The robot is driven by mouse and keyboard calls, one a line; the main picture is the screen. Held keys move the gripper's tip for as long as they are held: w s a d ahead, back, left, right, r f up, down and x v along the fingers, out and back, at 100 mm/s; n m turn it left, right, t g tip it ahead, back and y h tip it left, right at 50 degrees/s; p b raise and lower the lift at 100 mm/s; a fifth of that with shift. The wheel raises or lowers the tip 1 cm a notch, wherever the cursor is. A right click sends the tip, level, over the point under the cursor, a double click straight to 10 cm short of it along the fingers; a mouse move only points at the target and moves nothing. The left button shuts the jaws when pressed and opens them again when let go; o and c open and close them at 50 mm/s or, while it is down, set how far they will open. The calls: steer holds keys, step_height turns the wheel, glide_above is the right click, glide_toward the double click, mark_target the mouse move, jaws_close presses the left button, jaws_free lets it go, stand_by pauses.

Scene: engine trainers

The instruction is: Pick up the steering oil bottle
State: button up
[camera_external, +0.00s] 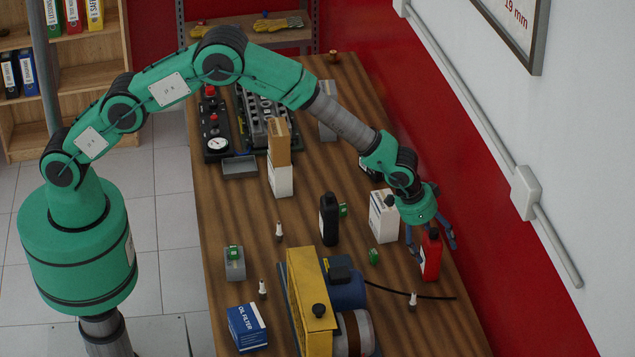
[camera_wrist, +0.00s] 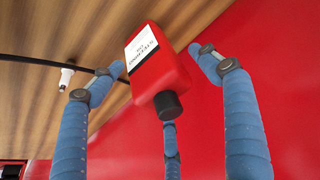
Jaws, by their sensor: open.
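The steering oil bottle (camera_external: 431,258) is red with a dark cap and stands on the wooden table near its right edge. In the wrist view the red bottle (camera_wrist: 158,68) shows a white label with lettering, and its black cap points toward the camera. My gripper (camera_external: 431,246) is open above and around the bottle, its blue fingers to either side. In the wrist view my gripper (camera_wrist: 160,62) has two fingers flanking the bottle with gaps and a third finger below the cap. The bottle's far side is hidden.
A black bottle (camera_external: 329,220), a yellow and blue machine (camera_external: 310,300) and a black cable (camera_external: 415,294) are on the table (camera_external: 225,200). The red wall (camera_external: 460,180) is close on the right.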

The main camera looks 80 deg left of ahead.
jaws_close()
stand_by(0.5)
steer(key=shift+r, duration=5.05)
